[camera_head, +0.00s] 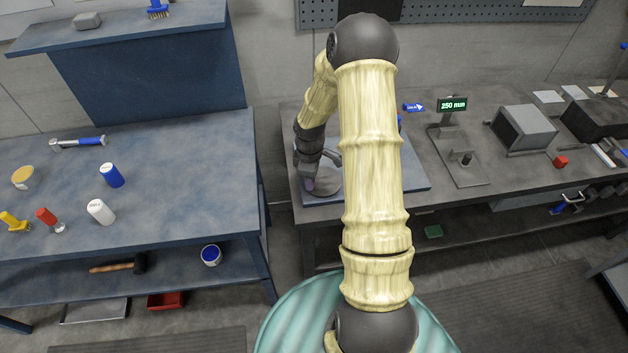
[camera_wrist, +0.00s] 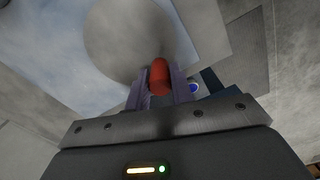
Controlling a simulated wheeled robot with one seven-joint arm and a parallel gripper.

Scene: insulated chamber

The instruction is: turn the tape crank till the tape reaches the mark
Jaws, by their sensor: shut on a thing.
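In the wrist view my gripper (camera_wrist: 159,88) is shut on an upright red crank knob (camera_wrist: 158,76), with one finger on each side of it. A large round grey disc (camera_wrist: 118,42) lies just beyond the knob. In the head view my gripper (camera_head: 314,174) is low over the left end of a blue board (camera_head: 416,179) on the grey bench, beside the grey disc (camera_head: 327,183). My own arm covers the middle of the board. I cannot make out the tape or its mark in either view.
To the right on the bench stand a gauge with a "250 mm" display (camera_head: 452,105) and a grey box device (camera_head: 524,128) with a red-knobbed crank (camera_head: 560,161). A blue table (camera_head: 160,165) with a hammer (camera_head: 78,142) and several small items is at left, across a gap.

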